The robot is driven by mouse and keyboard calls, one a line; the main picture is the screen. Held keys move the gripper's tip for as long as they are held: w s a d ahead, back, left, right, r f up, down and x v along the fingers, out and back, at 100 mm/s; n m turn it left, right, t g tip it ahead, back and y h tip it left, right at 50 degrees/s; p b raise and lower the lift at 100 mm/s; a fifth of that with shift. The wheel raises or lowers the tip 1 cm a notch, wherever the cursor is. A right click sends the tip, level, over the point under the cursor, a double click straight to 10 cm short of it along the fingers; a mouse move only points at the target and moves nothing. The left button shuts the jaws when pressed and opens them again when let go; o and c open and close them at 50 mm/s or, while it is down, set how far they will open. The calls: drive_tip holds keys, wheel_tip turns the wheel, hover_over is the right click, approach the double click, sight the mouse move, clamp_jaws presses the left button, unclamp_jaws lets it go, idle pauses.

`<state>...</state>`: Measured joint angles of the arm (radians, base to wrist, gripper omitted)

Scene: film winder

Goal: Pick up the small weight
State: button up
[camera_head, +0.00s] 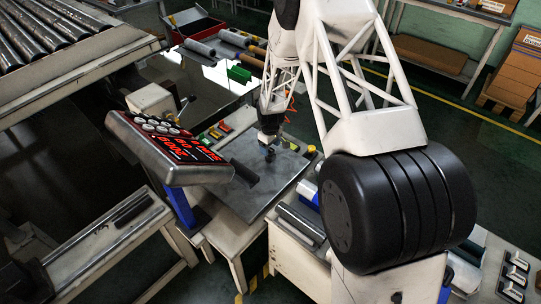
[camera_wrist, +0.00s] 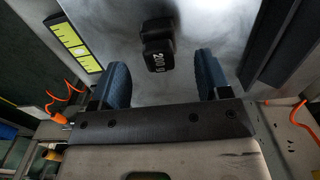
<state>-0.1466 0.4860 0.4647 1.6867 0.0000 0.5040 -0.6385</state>
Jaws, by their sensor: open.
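The small weight (camera_wrist: 157,42) is a black block with a white "200 g" mark, seen in the wrist view on a grey metal plate (camera_wrist: 195,22). My gripper (camera_wrist: 163,70) is open, with its two blue fingers apart. The weight appears just ahead of the gap between the fingertips, nothing visibly gripped. In the head view my gripper (camera_head: 268,150) hangs low over the grey plate (camera_head: 265,196); the weight cannot be made out clearly there.
A dark slab (camera_head: 244,173) lies on the plate, left of my gripper. A display box with red digits (camera_head: 165,148) stands further left. A yellow scale strip (camera_wrist: 73,42) shows in the wrist view. Rolls and a red-edged tray (camera_head: 197,25) sit behind.

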sight(271, 150)
drive_tip(key=shift+f, duration=0.1)
drive_tip(key=shift+d+f, duration=0.1)
drive_tip(key=shift+f, duration=2.4)
drive_tip(key=c, duration=1.2)
drive_tip(key=shift+r, duration=0.15)
drive_tip(key=shift+r, duration=1.6)
drive_tip(key=s, duration=0.5)
drive_tip(key=s+d+r, duration=0.1)
drive_tip(key=s, duration=0.4)
drive_tip(key=s+d, duration=0.1)
drive_tip(key=s, duration=0.5)
drive_tip(key=shift+d+r, duration=0.15)
drive_tip(key=shift+r, duration=0.1)
